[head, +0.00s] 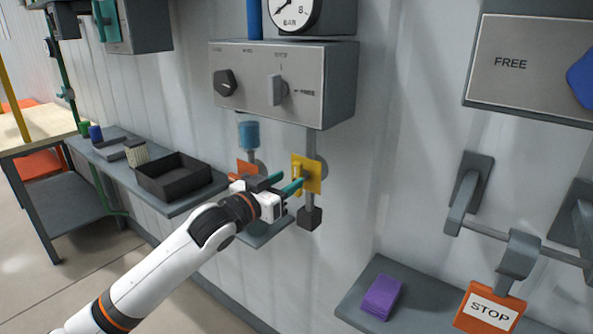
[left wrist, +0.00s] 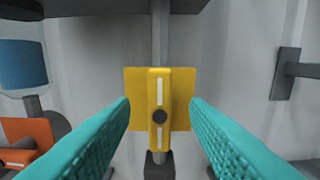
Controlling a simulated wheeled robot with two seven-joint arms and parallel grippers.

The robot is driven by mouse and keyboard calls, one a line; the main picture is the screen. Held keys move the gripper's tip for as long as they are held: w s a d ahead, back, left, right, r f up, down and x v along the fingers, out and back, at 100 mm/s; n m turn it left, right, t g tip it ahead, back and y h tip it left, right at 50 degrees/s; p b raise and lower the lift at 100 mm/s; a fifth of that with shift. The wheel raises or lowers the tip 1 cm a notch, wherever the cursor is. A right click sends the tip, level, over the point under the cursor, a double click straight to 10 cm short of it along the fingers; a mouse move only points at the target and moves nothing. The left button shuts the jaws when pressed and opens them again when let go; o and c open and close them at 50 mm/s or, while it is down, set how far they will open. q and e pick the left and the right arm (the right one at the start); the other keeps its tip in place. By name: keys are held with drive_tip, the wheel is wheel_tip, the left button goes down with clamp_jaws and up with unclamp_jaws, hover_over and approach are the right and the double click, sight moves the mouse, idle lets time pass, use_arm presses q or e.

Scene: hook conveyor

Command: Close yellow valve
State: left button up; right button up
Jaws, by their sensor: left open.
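The yellow valve (head: 307,174) is on a grey vertical pipe on the wall, below the grey control box. In the left wrist view the yellow valve (left wrist: 159,112) has a square plate and an upright yellow handle with a white stripe and a dark centre. The handle lines up with the pipe. My left gripper (head: 285,184) is in front of the valve. In the left wrist view its teal fingers (left wrist: 160,125) are spread apart, one on each side of the handle, with nothing between them in contact. My right gripper is not in view.
An orange valve (head: 247,169) with a blue cylinder (head: 248,135) above it is just left. The control box (head: 282,82) overhangs above. A shelf with a black tray (head: 180,176) is at left. A purple block (head: 381,297) and STOP sign (head: 489,309) are at lower right.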

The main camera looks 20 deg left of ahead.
sight(295, 176)
use_arm(q)
drive_tip(key=x, duration=0.5)
drive_tip(key=shift+p, duration=0.4)
clamp_jaws()
